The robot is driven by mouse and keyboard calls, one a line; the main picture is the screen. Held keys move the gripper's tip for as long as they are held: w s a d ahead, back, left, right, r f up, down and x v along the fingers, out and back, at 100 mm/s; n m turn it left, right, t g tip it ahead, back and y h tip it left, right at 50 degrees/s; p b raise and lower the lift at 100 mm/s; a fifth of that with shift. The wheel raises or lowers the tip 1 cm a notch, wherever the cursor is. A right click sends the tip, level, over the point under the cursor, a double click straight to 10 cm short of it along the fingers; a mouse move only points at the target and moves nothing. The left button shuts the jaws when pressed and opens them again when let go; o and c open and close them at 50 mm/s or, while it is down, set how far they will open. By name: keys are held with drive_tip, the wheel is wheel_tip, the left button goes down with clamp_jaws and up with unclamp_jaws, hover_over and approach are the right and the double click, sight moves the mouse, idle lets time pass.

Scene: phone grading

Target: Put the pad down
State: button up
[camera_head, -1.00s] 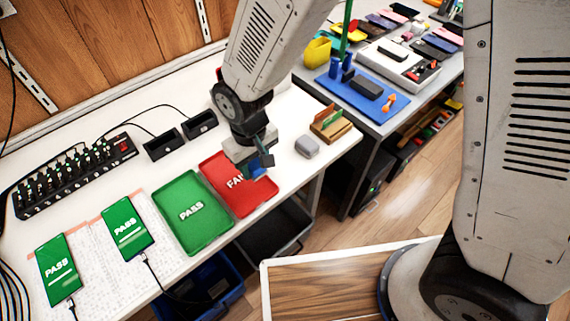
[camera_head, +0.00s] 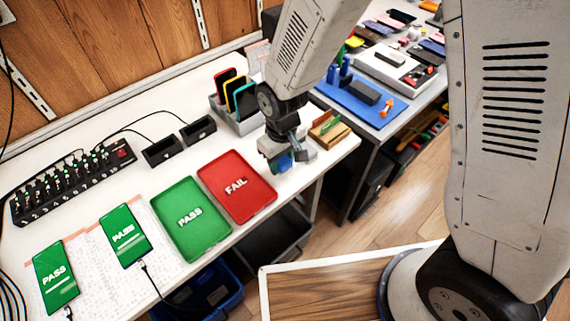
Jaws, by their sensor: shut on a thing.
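My gripper (camera_head: 284,158) is over the right part of the white table, right of the red FAIL tray (camera_head: 237,187). It is shut on a small blue pad (camera_head: 284,163), of which only a little shows below the jaws. A small grey rounded block (camera_head: 307,153) is close beside the jaws on the right, partly covered by them. I cannot tell whether the pad touches the table or the block.
A wooden holder (camera_head: 331,130) stands just behind the gripper on the right.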

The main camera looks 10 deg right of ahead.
sight(284, 165)
drive_tip(key=shift+w+d, duration=0.3)
drive_tip(key=shift+w, duration=0.2)
wheel_tip(284, 165, down, 4)
drive_tip(key=shift+w+r, duration=0.15)
drive_tip(key=shift+f, duration=0.3)
